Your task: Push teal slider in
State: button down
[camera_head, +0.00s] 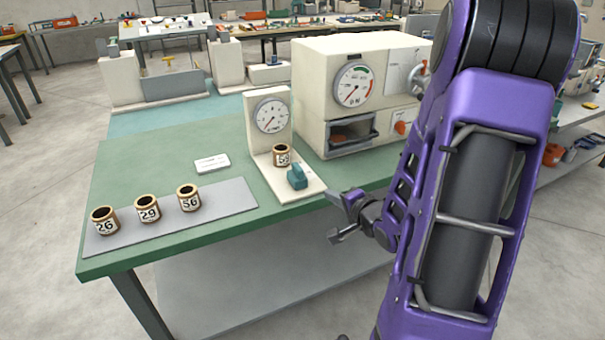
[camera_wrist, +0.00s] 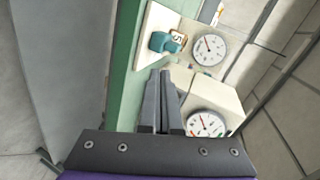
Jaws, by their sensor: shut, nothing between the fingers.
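The teal slider (camera_head: 297,177) sits on the cream base plate (camera_head: 285,190) of a small gauge stand (camera_head: 268,117), near the plate's front. A tan cylinder with a dark number label (camera_head: 281,155) stands just behind the slider. In the wrist view the slider (camera_wrist: 162,42) lies above and beyond my fingertips, with the labelled cylinder (camera_wrist: 178,37) right beside it. My gripper (camera_head: 340,218) is shut and empty, off the table's front edge and to the right of the slider, apart from it. It also shows in the wrist view (camera_wrist: 163,75).
A large cream machine (camera_head: 318,75) with a dial and an open dark slot stands right of the gauge stand. Three numbered cylinders (camera_head: 148,208) stand on a grey mat (camera_head: 225,198) at left. A white card (camera_head: 212,163) lies behind them. Green tabletop (camera_head: 150,155) is clear around it.

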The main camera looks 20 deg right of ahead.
jog(key=m+t, duration=0.1)
jog(key=m, duration=0.1)
jog(key=b, duration=0.1)
send_near(297, 166)
jog(key=w+f, duration=0.2)
jog(key=f, duration=0.1)
jog(key=shift+w+a+f, duration=0.1)
jog(key=shift+w+f, duration=0.05)
jog(key=shift+w, duration=0.6)
jog(key=w, duration=0.6)
jog(key=shift+w+a, duration=0.1)
jog(key=shift+w, duration=0.1)
jog(key=shift+r+b, duration=0.25)
jog(key=shift+b, duration=0.05)
jog(key=shift+f, duration=0.1)
